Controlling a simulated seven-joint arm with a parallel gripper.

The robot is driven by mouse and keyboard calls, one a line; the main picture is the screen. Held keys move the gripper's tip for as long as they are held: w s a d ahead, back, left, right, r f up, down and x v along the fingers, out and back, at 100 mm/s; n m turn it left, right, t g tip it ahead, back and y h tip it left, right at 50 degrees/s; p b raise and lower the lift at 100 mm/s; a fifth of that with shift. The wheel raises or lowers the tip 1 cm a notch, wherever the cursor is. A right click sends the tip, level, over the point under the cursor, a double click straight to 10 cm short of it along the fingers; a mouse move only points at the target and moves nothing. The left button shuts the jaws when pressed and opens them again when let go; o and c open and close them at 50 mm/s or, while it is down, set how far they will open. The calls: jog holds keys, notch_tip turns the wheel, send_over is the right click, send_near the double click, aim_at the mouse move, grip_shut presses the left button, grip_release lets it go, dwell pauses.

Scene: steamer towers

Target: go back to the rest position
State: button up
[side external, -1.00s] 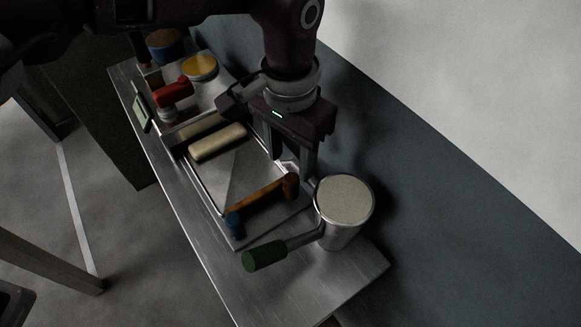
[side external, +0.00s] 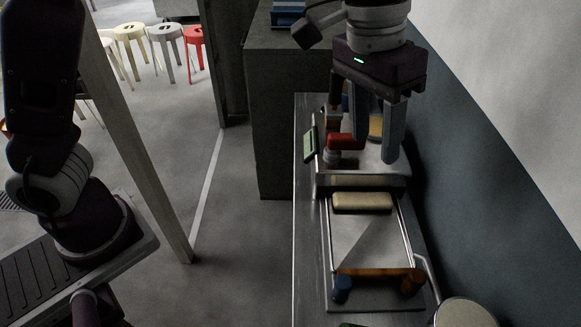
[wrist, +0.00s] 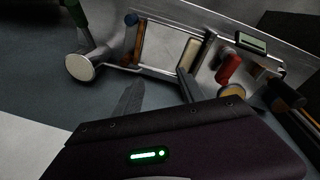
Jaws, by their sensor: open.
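My gripper (side external: 376,154) is open and empty, with its two fingers pointing down. In the side view it appears in front of the scale end of the bench, apparently above it; the exact height is hard to tell. In the wrist view my gripper's dark body (wrist: 180,140) fills the bottom, and nothing is held between the fingers.
The metal bench (side external: 309,240) carries a tray (side external: 365,238) with a beige block (side external: 362,202) and a brown-handled tool (side external: 378,272). A scale (side external: 365,180), a red item (side external: 346,141) and a white-topped pot (side external: 465,314) stand nearby. A wall runs along the right.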

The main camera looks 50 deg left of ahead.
jog(key=s+a+r+n+t, duration=0.1)
jog(key=s+a+r, duration=0.25)
jog(key=a, duration=0.25)
jog(key=s+a+r+n+t, duration=0.1)
jog(key=s+a+r, duration=0.25)
jog(key=a, duration=0.25)
jog(key=s+a+f+t+y, duration=0.1)
jog(key=s+a+f, duration=0.1)
jog(key=s+a, duration=0.2)
jog(key=s+a+f+n+t, duration=0.1)
jog(key=s+a+f, duration=0.2)
jog(key=s, duration=0.7)
jog(key=shift+a+t+y, duration=0.3)
jog(key=shift+a+y, duration=0.1)
jog(key=shift+a, duration=0.55)
